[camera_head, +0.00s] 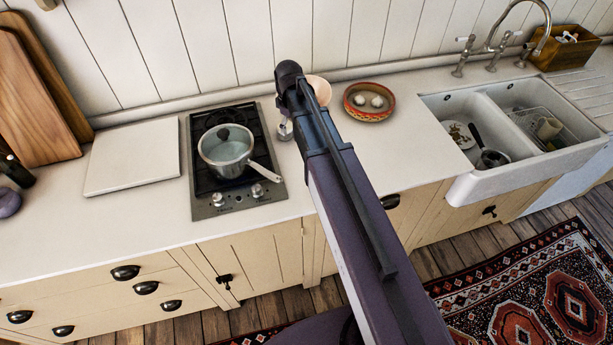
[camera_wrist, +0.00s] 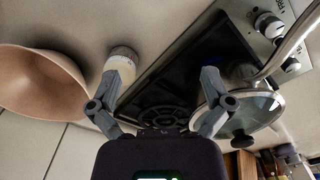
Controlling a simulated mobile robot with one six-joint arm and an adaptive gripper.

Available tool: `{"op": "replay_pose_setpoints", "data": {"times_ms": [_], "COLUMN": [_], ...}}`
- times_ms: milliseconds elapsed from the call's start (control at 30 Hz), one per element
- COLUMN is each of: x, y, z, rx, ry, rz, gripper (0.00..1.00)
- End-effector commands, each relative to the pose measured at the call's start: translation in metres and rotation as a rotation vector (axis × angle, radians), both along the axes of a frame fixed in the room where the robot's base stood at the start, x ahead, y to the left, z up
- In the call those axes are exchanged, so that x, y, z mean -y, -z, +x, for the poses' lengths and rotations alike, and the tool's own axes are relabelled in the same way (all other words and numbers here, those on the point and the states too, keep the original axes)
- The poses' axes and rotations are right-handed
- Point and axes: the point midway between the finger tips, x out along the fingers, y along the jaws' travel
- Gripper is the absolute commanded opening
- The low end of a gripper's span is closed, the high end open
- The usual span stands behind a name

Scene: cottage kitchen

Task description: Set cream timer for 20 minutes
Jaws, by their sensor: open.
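A small cream cylinder with a pale grey band, which looks like the cream timer (camera_wrist: 122,62), stands on the worktop in the wrist view. It is just beyond the left finger of my gripper (camera_wrist: 161,78), whose lower part is overlapped by that finger. My gripper is open and empty, with its fingers spread wide; the right finger overlaps the glass-lidded pan. I cannot tell whether the finger touches the timer. No dial marks can be read. In the head view my arm hides most of this area, and the timer cannot be made out clearly.
A peach bowl (camera_wrist: 38,95) stands close left of the timer in the wrist view. The hob (camera_head: 236,188) holds a lidded pan (camera_head: 226,148) with its handle towards the front. A red dish (camera_head: 369,114) with pale round items and a sink (camera_head: 470,183) are to the right.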

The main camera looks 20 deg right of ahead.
Motion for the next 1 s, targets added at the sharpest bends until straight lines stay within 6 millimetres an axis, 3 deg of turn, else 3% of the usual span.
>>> {"op": "replay_pose_setpoints", "data": {"times_ms": [100,1000], "x": [0.000,0.002], "y": [0.006,0.038], "z": [-0.020,-0.142], "rx": [0.000,0.000], "ry": [0.069,0.597], "rz": [0.000,0.000], "gripper": [1.00,1.00]}}
